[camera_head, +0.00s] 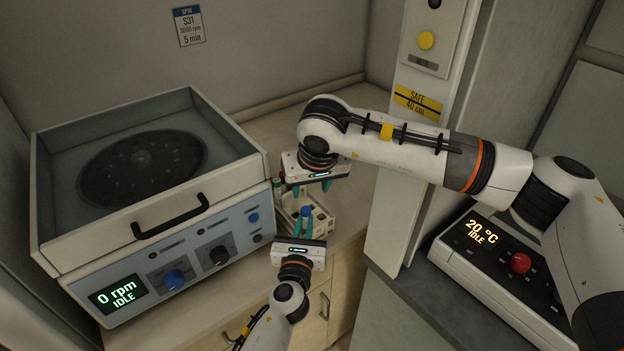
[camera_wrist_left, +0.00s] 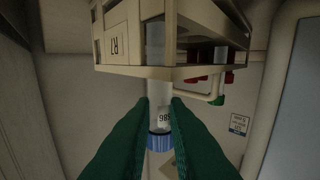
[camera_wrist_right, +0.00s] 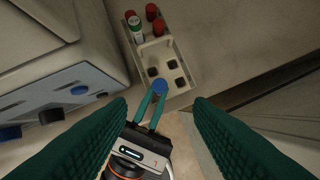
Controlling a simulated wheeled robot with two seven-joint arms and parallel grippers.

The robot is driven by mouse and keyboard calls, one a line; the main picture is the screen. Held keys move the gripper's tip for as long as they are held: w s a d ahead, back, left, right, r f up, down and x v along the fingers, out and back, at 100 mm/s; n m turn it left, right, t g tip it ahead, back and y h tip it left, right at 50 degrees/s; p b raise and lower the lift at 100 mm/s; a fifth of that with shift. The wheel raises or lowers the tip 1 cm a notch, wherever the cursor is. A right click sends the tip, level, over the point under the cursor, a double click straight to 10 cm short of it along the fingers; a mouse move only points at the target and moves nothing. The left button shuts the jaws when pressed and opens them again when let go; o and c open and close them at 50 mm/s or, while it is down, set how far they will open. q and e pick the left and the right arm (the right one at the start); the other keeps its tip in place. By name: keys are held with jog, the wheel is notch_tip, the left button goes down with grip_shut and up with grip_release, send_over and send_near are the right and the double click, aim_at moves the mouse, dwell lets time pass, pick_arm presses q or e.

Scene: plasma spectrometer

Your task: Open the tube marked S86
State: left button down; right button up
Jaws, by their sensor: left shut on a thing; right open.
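The S86 tube (camera_wrist_left: 158,105) has a blue cap (camera_wrist_left: 160,141) and shows inverted in the left wrist view, its label partly covered. The tube's body runs into a slot of the pale rack (camera_wrist_left: 140,71); how deep it sits is hidden. My left gripper (camera_wrist_left: 159,110) is shut on the tube just below the cap. In the head view the blue cap (camera_head: 307,210) shows at my left gripper (camera_head: 304,218). My right gripper (camera_head: 312,188) is open and empty, pointing down. In the right wrist view the cap (camera_wrist_right: 160,86) lies between and beyond its open fingers (camera_wrist_right: 160,105).
Several red-capped tubes (camera_wrist_right: 152,12) and a green-and-white one (camera_wrist_right: 137,34) stand at the rack's other end. Empty square holes (camera_wrist_right: 172,64) lie near the blue cap. The centrifuge (camera_head: 165,190) stands close at left, reading 0 rpm idle. A post (camera_head: 405,180) stands at right.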

aim_at(306, 208)
jog(key=x, duration=1)
jog(key=shift+w+f, duration=0.1)
jog(key=shift+c, duration=0.6)
grip_shut()
jog(key=shift+r, duration=0.2)
jog(key=shift+r, duration=0.9)
jog(key=shift+r, duration=0.1)
jog(key=shift+r, duration=1.95)
pick_arm(q)
jog(key=c, duration=1.3)
grip_release()
jog(key=shift+c, duration=0.2)
